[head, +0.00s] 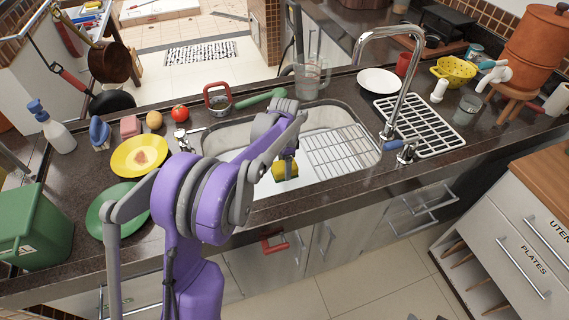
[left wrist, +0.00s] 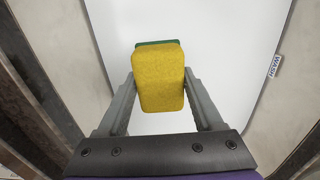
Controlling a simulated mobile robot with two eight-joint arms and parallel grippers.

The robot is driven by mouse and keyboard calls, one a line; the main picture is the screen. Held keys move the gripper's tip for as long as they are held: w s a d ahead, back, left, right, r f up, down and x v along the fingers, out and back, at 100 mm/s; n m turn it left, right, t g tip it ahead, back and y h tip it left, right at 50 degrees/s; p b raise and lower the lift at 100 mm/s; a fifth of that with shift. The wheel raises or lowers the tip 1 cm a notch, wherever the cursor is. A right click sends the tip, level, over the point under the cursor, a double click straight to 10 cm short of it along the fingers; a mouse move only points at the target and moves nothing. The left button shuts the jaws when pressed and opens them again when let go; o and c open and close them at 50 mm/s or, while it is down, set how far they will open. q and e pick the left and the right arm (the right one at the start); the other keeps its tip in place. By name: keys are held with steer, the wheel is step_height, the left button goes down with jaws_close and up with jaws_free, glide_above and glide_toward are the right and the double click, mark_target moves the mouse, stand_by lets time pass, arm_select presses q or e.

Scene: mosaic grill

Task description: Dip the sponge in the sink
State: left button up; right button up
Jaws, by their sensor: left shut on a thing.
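The sponge (head: 284,171) is yellow with a green side and hangs over the left part of the sink (head: 340,187). My left gripper (head: 287,154) is shut on it. In the left wrist view the sponge (left wrist: 158,82) sits between the two fingers of my left gripper (left wrist: 158,98), with the white sink bottom (left wrist: 225,40) beyond it. I cannot tell whether the sponge touches the bottom. My right gripper is not in view.
A wire rack (head: 345,150) covers the sink's right part. Left on the counter are a yellow plate (head: 120,160), a green plate (head: 105,215), a tomato (head: 180,113) and a spray bottle (head: 55,133).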

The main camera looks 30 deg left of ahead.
arm_select(q)
steer(key=shift+f+b, duration=2.3)
steer(key=shift+f, duration=1.45)
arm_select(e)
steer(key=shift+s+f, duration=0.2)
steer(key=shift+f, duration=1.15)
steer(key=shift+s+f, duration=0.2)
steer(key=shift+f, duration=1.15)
arm_select(q)
steer(key=shift+r+p, duration=3.2)
steer(key=shift+r, duration=2.15)
step_height(320, 180, up, 9)
steer(key=p, duration=0.4)
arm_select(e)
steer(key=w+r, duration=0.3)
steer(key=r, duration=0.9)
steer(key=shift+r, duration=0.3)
arm_select(q)
steer(key=shift+f, duration=0.1)
